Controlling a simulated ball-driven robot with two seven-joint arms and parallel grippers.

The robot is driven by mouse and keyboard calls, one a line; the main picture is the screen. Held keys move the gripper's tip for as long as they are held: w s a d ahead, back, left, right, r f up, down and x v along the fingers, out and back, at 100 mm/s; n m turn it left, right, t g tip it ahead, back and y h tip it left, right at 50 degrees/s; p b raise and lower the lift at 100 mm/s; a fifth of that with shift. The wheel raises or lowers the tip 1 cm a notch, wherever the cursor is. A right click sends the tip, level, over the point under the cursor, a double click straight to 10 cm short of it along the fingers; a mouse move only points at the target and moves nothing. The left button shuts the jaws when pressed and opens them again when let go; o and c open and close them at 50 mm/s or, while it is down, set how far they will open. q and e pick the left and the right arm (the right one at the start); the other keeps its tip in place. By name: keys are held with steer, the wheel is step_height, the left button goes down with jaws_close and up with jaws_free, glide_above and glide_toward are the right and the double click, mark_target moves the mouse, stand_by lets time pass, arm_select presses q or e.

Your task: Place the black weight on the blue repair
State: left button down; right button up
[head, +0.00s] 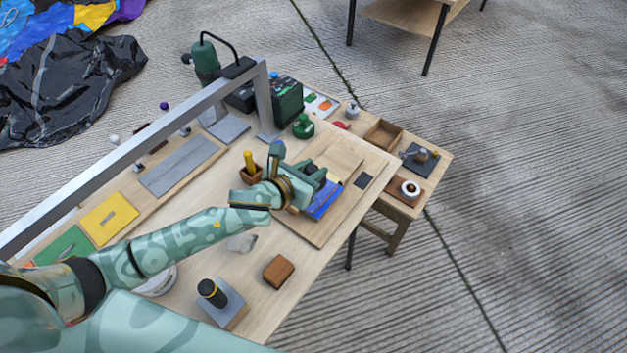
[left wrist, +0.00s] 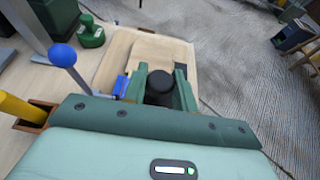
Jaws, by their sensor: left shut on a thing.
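My left gripper (head: 318,178) is over the wooden board at the right of the workbench. In the left wrist view, its two green fingers (left wrist: 160,88) are shut on the black weight (left wrist: 160,84), a dark round piece with a knob-like top. In the head view the weight is mostly hidden by the gripper. The blue repair (head: 324,203) lies on the board just below and beside the gripper; a blue edge also shows in the left wrist view (left wrist: 120,87), left of the fingers. I cannot tell whether the weight touches it. My right gripper is not in view.
The wooden board (head: 300,222) has a dark patch (head: 363,181) on its right. A brown block (head: 278,271) lies at the front. A side table (head: 436,170) stands beyond.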

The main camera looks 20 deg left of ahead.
arm_select(q)
steer(key=shift+w+a+f, duration=0.1)
steer(key=shift+w+f, duration=0.45)
steer(key=shift+f, duration=0.2)
steer(key=f+b, duration=0.2)
steer(key=f, duration=0.2)
steer(key=shift+w+a+b, duration=0.1)
steer(key=shift+w+b, duration=0.25)
steer(key=shift+b, duration=0.05)
steer(key=shift+r, duration=0.15)
steer(key=c, duration=1.1)
jaws_free()
